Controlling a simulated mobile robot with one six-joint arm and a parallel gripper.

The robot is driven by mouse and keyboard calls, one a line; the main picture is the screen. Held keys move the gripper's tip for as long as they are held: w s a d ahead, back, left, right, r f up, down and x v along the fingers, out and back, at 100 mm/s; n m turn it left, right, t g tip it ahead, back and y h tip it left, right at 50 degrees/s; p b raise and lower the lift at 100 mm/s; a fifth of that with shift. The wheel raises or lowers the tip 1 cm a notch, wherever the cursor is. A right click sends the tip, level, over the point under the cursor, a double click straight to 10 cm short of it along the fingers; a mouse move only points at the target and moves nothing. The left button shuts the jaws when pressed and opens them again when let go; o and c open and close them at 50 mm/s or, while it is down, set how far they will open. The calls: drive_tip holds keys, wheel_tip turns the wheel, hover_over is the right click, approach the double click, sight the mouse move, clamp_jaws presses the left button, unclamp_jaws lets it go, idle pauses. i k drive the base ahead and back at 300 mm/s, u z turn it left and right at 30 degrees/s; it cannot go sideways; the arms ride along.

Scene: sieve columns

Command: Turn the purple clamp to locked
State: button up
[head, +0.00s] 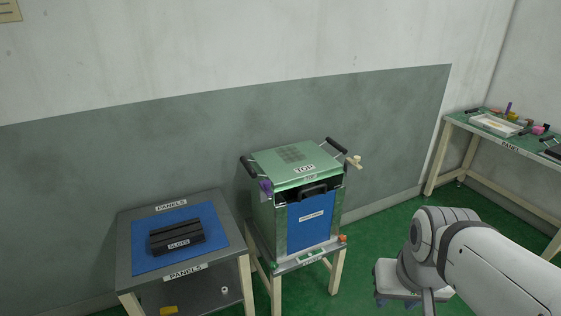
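The purple clamp (265,187) sits at the upper left front corner of the green-topped metal box (262,215), just under the edge of its lid. It is small here, and I cannot tell which way its lever is turned. A cream-coloured clamp or knob (354,161) sticks out at the upper right of the box. My gripper (396,303) is low in the picture, right of the box and well apart from the purple clamp. Its fingers are small and partly hidden, so I cannot tell whether they are open.
The box has a blue front panel (312,217) with a black handle and stands on a small stand (276,271). A panels table (124,237) holding a black slotted block (177,238) is at left. A cluttered bench (465,123) is at far right. Green floor lies between.

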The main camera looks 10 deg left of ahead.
sight(265, 184)
drive_tip(key=i, duration=1)
drive_tip(key=u, duration=0.05)
